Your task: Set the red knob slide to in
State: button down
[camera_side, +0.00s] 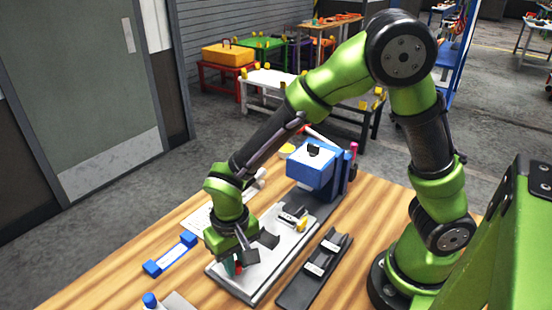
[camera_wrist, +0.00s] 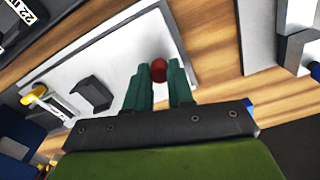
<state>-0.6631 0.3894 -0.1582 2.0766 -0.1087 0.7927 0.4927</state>
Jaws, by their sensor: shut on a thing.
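The red knob (camera_wrist: 159,70) shows in the wrist view between the two green fingers of my gripper (camera_wrist: 158,84), near one edge of a pale plate (camera_wrist: 120,52). The fingers are closed around the knob. In the side view, my gripper (camera_side: 234,267) points down at the near end of the same plate (camera_side: 262,268). There the knob shows only as a small red patch beside the fingers. The slide's track under the knob is hidden, so I cannot tell its position.
A yellow-handled part (camera_side: 302,224) sits toward the plate's far end, before a blue box (camera_side: 311,170). A black tray with white labels (camera_side: 315,268) lies to the right. A blue-ended bar (camera_side: 171,255) lies left. Bare wood (camera_side: 115,283) shows at front left.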

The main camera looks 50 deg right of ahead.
jog(key=d, duration=0.7)
jog(key=shift+d, duration=0.35)
jog(key=c, duration=1.1)
grip_release()
jog(key=shift+o, duration=0.6)
jog(key=shift+a, duration=0.1)
jog(key=shift+r, duration=0.35)
notch_tip(320, 180, up, 16)
jog(key=shift+r, duration=0.15)
